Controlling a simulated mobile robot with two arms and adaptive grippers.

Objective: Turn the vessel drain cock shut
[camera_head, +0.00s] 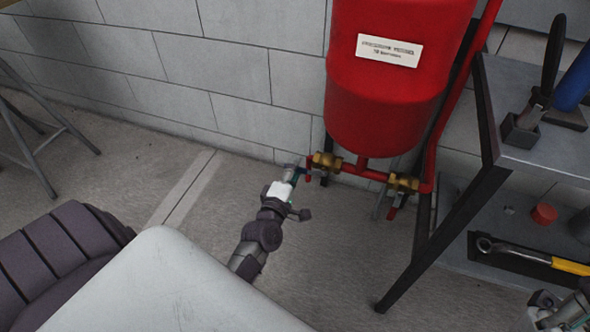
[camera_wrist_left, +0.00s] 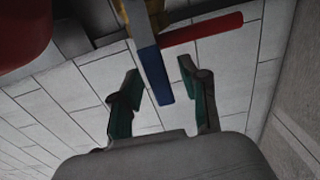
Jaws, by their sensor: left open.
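The red vessel (camera_head: 390,85) stands against the block wall with a red pipe (camera_head: 362,171) below it. A brass valve (camera_head: 326,161) sits at the pipe's left end; its brass body also shows in the left wrist view (camera_wrist_left: 157,10). My left gripper (camera_head: 299,171) is at this valve, open. In the left wrist view, a blue lever (camera_wrist_left: 155,76) reaches between its two separated fingers (camera_wrist_left: 158,82); contact cannot be told. A red bar (camera_wrist_left: 203,33) crosses just beyond the fingertips. My right gripper (camera_head: 562,312) is partly visible at the lower right; its jaws are unclear.
A second brass valve (camera_head: 403,183) sits at the pipe's right. A dark-framed shelf (camera_head: 545,155) with tools stands at the right, its leg near the vessel. A yellow-handled wrench (camera_head: 535,256) lies on the lower shelf.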

